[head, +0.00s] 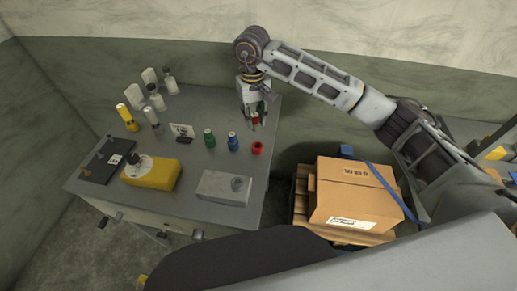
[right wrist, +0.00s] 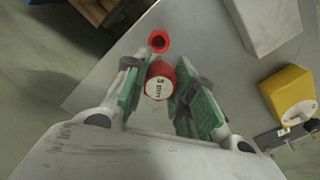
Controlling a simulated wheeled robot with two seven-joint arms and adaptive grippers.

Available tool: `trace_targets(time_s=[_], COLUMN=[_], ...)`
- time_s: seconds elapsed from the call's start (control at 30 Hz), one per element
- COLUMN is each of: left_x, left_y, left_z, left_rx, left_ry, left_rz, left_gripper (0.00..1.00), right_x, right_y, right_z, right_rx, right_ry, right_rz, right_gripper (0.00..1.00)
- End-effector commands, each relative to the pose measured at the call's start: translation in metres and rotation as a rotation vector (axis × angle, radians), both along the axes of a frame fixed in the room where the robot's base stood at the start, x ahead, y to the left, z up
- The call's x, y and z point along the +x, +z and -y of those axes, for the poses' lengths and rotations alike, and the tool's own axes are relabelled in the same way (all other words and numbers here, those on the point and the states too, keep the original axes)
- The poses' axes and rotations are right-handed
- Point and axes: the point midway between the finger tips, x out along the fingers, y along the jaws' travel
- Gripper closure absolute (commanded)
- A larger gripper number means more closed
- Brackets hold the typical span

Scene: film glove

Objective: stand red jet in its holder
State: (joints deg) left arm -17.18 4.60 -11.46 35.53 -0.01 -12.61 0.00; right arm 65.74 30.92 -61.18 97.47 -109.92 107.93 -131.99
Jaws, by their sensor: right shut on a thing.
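My right gripper (head: 252,110) is shut on the red jet (head: 256,120) above the far right part of the grey bench. In the right wrist view the red jet (right wrist: 160,81), with a white printed end, sits between the green finger pads of the gripper (right wrist: 158,92). The red holder (head: 257,148) is a small ring on the bench near its right edge, apart from the jet. It also shows as an empty red ring (right wrist: 159,41) just beyond the jet in the right wrist view. My left gripper is in neither view.
A blue jet (head: 233,141) and a green jet (head: 209,138) stand left of the red holder. A grey block (head: 224,187) and a yellow device (head: 151,174) lie nearer the front. Cardboard boxes (head: 353,196) stand right of the bench (head: 185,205). White bottles stand at the back left.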

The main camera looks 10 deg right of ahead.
Motion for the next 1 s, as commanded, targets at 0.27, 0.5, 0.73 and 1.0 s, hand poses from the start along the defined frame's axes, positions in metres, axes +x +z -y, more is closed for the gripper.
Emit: trace_targets(time_s=[0.27,0.5,0.73,1.0], left_x=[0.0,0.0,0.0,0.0], left_y=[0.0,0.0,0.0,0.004], left_z=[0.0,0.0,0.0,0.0], left_rx=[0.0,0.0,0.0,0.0], left_ry=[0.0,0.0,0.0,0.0], left_rz=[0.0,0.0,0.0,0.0], left_gripper=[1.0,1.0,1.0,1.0], right_x=[-0.004,-0.005,-0.005,-0.005], right_y=[0.0,0.0,0.0,-0.016], right_z=[0.007,0.008,0.008,0.008], right_rx=[-0.001,-0.003,-0.003,-0.003], right_ry=[0.008,0.016,0.016,0.016], right_rz=[0.001,0.001,0.001,-0.001], right_gripper=[0.98,0.98,0.98,0.98])
